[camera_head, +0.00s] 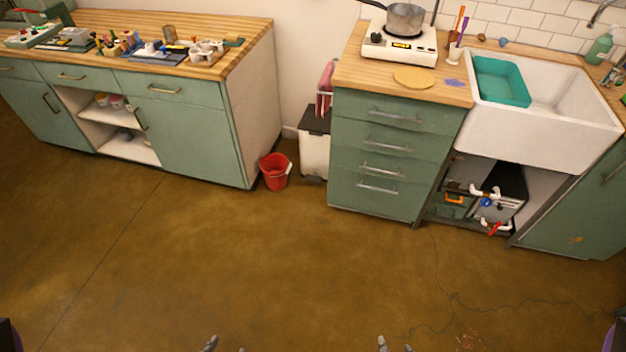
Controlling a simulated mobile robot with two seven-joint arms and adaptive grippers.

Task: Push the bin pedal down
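A white bin (314,155) with a dark lid stands on the floor in the gap between the two green cabinet runs. Its lid looks shut.
A red bucket (274,172) stands just left of the bin. A green drawer cabinet (385,160) flanks it on the right, and a long green cabinet (180,125) with a cluttered wooden top stands left. A pink cloth (326,85) hangs above the bin. The brown floor (270,260) ahead is clear.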

